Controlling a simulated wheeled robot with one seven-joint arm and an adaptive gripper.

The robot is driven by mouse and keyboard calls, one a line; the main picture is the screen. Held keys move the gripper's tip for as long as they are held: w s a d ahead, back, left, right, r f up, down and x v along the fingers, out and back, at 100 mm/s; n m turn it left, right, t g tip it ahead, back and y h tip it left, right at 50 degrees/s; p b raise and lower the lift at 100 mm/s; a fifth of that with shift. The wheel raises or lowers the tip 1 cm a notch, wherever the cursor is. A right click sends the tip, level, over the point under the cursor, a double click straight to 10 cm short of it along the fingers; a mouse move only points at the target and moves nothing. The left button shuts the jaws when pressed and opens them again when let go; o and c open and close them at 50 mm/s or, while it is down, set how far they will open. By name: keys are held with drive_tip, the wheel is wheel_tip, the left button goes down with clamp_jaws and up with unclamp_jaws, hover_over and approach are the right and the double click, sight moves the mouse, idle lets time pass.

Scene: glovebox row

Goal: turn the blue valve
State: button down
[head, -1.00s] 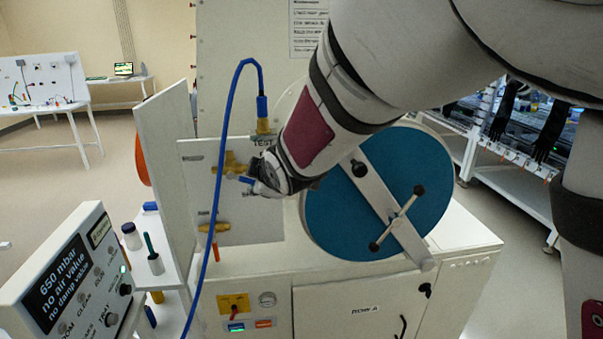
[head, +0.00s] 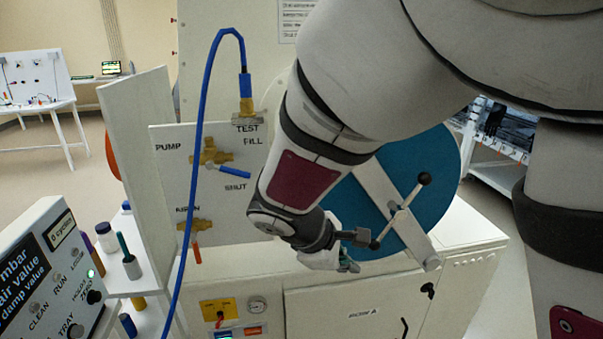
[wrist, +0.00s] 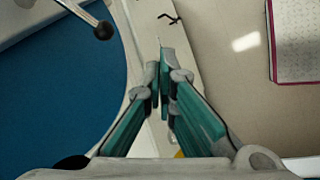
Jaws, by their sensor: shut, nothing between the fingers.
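The blue valve's handle (head: 229,171) is a short blue lever on a brass body (head: 210,152) on the white panel. It points right and slightly down, just above the SHUT label. My gripper (head: 350,266) is right of and below the valve, apart from it, in front of the lower part of the blue disc (head: 420,160). In the wrist view its teal fingers (wrist: 160,95) are together and hold nothing. The valve is not in the wrist view.
A blue hose (head: 196,150) hangs in front of the panel, left of the valve lever. A red-handled valve (head: 196,250) is below. A bar with a cross handle (head: 400,212) crosses the blue disc near my gripper. A control box (head: 50,270) stands at front left.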

sight(229, 171)
drive_tip(key=w+a+n+t+h+b, duration=0.5)
drive_tip(key=w+a+n+t+b, duration=0.15)
drive_tip(key=a+t, duration=0.45)
drive_tip(key=s+a+f+n+t+y+b, duration=0.1)
drive_tip(key=s+a+f+n+t+y, duration=0.15)
drive_tip(key=a+n+t+y, duration=1)
drive_tip(key=w+a+r+m+g+h+p, duration=0.1)
drive_tip(key=w+r+m+g+h, duration=0.1)
drive_tip(key=w+r, duration=0.6)
drive_tip(key=shift+w+a+r+m+g, duration=0.4)
drive_tip(key=shift+r+m+g, duration=0.4)
drive_tip(key=shift+g, duration=0.25)
drive_tip(key=shift+p, duration=0.3)
